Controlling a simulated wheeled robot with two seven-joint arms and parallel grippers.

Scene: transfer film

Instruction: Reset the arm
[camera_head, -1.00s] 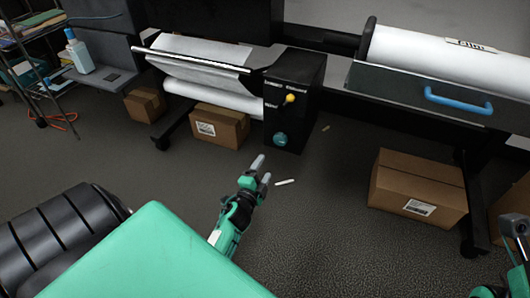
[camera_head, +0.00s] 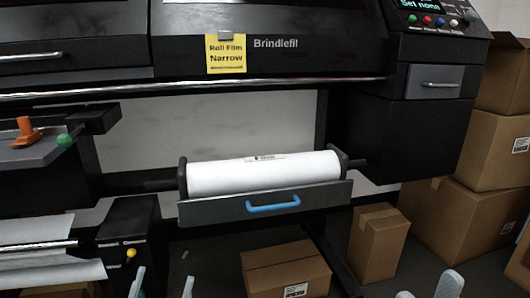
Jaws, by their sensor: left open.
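My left gripper (camera_head: 163,285) shows only as two pale fingertips at the bottom edge, left of centre. They stand apart with nothing between them. My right gripper (camera_head: 427,290) shows as two pale fingertips at the bottom edge on the right, also apart and empty. The rest of both arms is out of view. A white film roll (camera_head: 262,174) lies level between dark end holders under the black printer (camera_head: 300,60), behind a grey tray front with a blue handle (camera_head: 273,204). Both grippers are well apart from the roll.
A yellow "Roll Film Narrow" note (camera_head: 226,54) hangs on the printer. Brown boxes stand below the roll (camera_head: 285,268), beside it (camera_head: 378,243) and stacked at right (camera_head: 484,148). A grey shelf (camera_head: 35,153) with an orange part juts out at left.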

